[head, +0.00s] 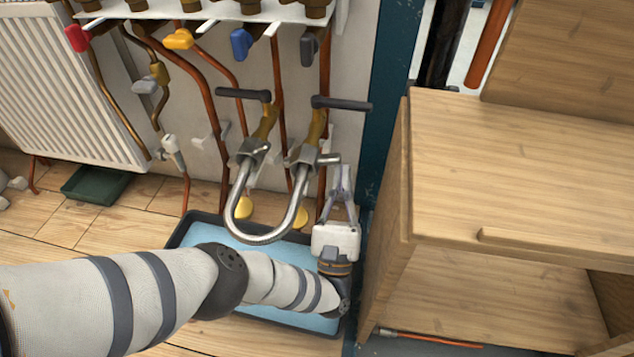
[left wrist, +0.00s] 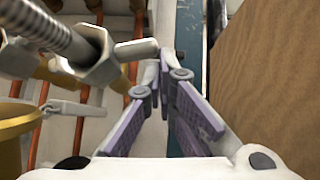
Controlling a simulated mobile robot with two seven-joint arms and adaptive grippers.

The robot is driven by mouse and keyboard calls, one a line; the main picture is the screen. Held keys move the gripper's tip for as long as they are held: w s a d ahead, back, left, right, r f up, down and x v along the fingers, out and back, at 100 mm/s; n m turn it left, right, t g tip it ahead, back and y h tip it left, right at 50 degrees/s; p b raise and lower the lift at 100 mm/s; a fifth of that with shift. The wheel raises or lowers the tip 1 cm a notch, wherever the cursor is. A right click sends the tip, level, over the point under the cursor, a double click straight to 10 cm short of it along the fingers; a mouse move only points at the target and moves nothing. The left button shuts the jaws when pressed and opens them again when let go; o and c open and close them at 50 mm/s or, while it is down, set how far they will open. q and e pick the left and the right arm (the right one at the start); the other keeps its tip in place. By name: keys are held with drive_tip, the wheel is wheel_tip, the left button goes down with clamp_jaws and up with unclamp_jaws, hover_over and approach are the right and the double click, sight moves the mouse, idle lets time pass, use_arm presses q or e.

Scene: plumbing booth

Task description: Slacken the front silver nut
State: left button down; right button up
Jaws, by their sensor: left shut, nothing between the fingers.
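Two silver hex nuts join a braided U-shaped hose (head: 240,208) to brass valves with dark lever handles. The right-hand nut (head: 301,156) is nearest my left gripper (head: 343,170); the other nut (head: 251,150) is to its left. Each nut has a short silver bar sticking out to the right. In the left wrist view the nearer nut (left wrist: 98,62) and its bar (left wrist: 136,49) lie left of my fingertips (left wrist: 166,58). My left gripper is shut and empty, beside the bar's end; whether they touch is unclear. My right gripper is out of view.
A blue-bottomed tray (head: 190,232) lies on the floor below the hose. A wooden cabinet (head: 510,170) stands close on the right, beside a teal post (head: 385,110). Copper pipes run down the wall, with a radiator (head: 65,85) at left.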

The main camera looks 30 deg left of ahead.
use_arm(q)
drive_tip(key=r+n+g+y, duration=0.1)
drive_tip(key=n+y, duration=0.1)
drive_tip(key=shift+d+r+n, duration=0.15)
drive_tip(key=shift+n, duration=0.15)
drive_tip(key=shift+r+n+g+y+p, duration=0.15)
drive_tip(key=shift+n+g+y+p, duration=0.25)
drive_tip(key=shift+y, duration=0.3)
idle(1.6)
